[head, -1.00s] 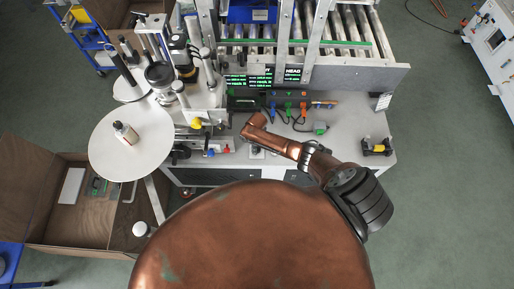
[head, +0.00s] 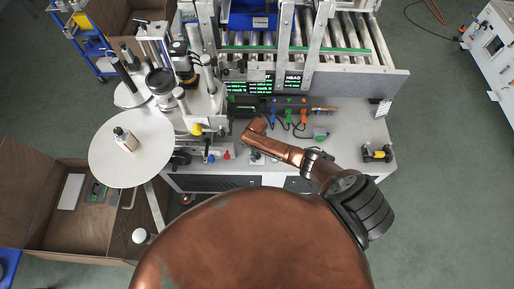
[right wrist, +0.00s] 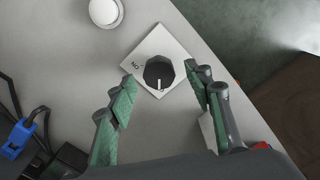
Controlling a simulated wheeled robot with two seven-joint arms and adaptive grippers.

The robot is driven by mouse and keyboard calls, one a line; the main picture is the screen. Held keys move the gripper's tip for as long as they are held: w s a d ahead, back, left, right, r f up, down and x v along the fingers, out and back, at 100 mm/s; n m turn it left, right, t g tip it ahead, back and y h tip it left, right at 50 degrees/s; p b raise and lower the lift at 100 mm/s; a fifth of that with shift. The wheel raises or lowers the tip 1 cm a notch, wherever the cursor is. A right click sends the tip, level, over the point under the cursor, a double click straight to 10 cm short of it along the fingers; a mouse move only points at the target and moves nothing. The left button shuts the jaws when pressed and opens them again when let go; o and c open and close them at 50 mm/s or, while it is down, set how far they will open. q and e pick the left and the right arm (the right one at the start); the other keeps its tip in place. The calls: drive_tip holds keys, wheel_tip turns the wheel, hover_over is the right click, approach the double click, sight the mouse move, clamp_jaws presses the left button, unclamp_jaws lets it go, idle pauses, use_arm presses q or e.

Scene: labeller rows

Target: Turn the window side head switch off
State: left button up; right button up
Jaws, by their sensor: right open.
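A black rotary switch knob (right wrist: 159,73) sits on a square white plate (right wrist: 160,45) in the right wrist view. Its white pointer mark points toward the bottom of that view; an "ON" label is on the plate's left side. My right gripper (right wrist: 160,80) is open, with one green-padded fingertip on each side of the knob and a gap visible to it. In the head view my right arm (head: 285,152) reaches over the worktop to the switch plates (head: 257,158) at the front edge; its fingers are mostly hidden there. My left gripper is in no view.
A round white button (right wrist: 106,11) is beside the switch plate. A blue connector (right wrist: 18,138) and black cables lie to the left in the wrist view. The head view shows dark screens (head: 290,80), a conveyor (head: 345,40) and a round white turntable (head: 110,165).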

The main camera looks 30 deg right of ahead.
sight(257, 155)
wheel_tip(257, 155, up, 11)
idle(0.4)
idle(0.4)
